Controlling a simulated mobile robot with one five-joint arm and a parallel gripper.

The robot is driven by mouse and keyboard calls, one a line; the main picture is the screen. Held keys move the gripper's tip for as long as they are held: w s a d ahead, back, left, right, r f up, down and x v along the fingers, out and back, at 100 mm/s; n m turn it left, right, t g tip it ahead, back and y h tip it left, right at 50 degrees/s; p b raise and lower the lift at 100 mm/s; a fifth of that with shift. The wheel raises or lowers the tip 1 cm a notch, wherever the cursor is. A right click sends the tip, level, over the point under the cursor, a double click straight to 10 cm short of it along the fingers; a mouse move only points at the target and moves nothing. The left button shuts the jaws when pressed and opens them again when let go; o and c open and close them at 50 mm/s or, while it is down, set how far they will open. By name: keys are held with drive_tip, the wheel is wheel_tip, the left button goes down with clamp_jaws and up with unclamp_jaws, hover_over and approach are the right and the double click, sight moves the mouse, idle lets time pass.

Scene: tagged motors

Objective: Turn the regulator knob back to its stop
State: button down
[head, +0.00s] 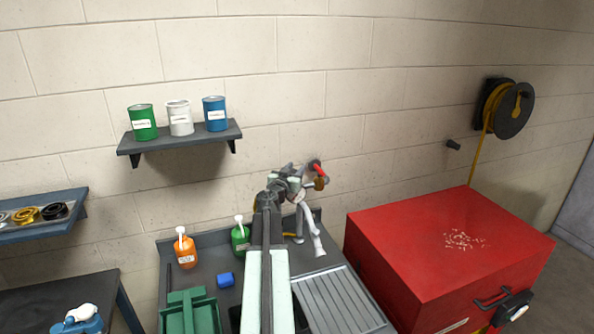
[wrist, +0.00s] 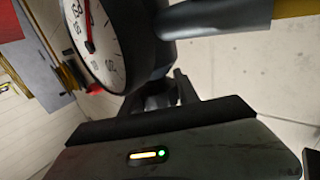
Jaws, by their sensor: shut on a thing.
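My gripper (head: 299,178) is up at the back wall, above the workbench, among the regulator fittings. In the wrist view, its dark fingers (wrist: 168,92) are closed on a dark part beneath the gauge, which I take to be the regulator knob. Most of the knob is hidden by the fingers, so its turn cannot be read. The round gauge (wrist: 95,42) has a white face, black marks and a red needle, and is cut off by the top edge. A red part (head: 318,167) and a brass part (head: 320,184) show just right of my gripper.
A grey-blue pipe (wrist: 215,18) runs close beside the gauge. The bench holds an orange bottle (head: 185,250), a green bottle (head: 240,238) and a blue block (head: 225,280). A shelf (head: 180,140) with three cans is left; a red cabinet (head: 400,250) is right.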

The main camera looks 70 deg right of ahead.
drive_tip(key=shift+w+a+n+t+y, duration=0.3)
drive_tip(key=shift+w+n+t+y, duration=0.15)
drive_tip(key=shift+n+t+y, duration=2.05)
drive_tip(key=shift+w+a+n+t+y, duration=0.4)
drive_tip(key=shift+n+t+y, duration=0.95)
drive_tip(key=shift+n+t, duration=1.35)
drive_tip(key=shift+w+a+n+t+y, duration=0.2)
drive_tip(key=shift+w+n+t+y, duration=0.3)
drive_tip(key=shift+n+t+y, duration=2.15)
drive_tip(key=shift+m+t+h, duration=0.6)
drive_tip(key=shift+m+t, duration=0.15)
drive_tip(key=shift+t, duration=0.1)
drive_tip(key=c, duration=0.9)
unclamp_jaws()
drive_tip(key=shift+a, duration=0.1)
drive_tip(key=v, duration=0.7)
drive_tip(key=shift+s+a, duration=0.1)
drive_tip(key=shift+s, duration=0.3)
